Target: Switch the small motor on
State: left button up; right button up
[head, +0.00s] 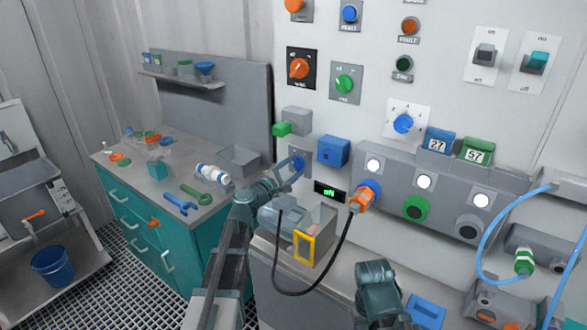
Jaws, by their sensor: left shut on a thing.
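The small motor (287,214) is a grey-blue body by a grey box with a yellow frame, on the bench ledge under the panel. A black cable runs from it to an orange plug (362,199), which sits in a blue socket (371,188) on the panel. A small display (329,192) above the motor shows green characters that look like "on". My left gripper (288,172) is at a blue handle (296,161) on a grey plate, shut on it; the fingers partly hide it. The fingers of my right gripper are not visible; only a dark link of that arm shows at the bottom.
The panel carries an orange rotary switch (299,69), a green one (344,84), a blue one (403,124) and a green-handled device (282,129). A blue hose (487,240) hangs at the right. A teal workbench (140,225) with tools stands left. A blue bucket (53,264) is further left.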

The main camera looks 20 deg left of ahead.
pick_arm(q)
jog(key=shift+m, duration=0.3)
jog(key=m, duration=0.5)
jog(key=shift+f+m, duration=0.2)
jog(key=shift+m, duration=0.2)
jog(key=m, duration=0.5)
jog(key=shift+f+b, duration=0.15)
jog(key=shift+b, duration=0.15)
jog(key=shift+m, duration=0.4)
jog(key=o, duration=1.4)
jog(key=shift+c, duration=0.2)
jog(key=shift+s, duration=0.1)
jog(key=v, duration=1.3)
jog(key=shift+s, duration=0.35)
jog(key=shift+a, duration=0.1)
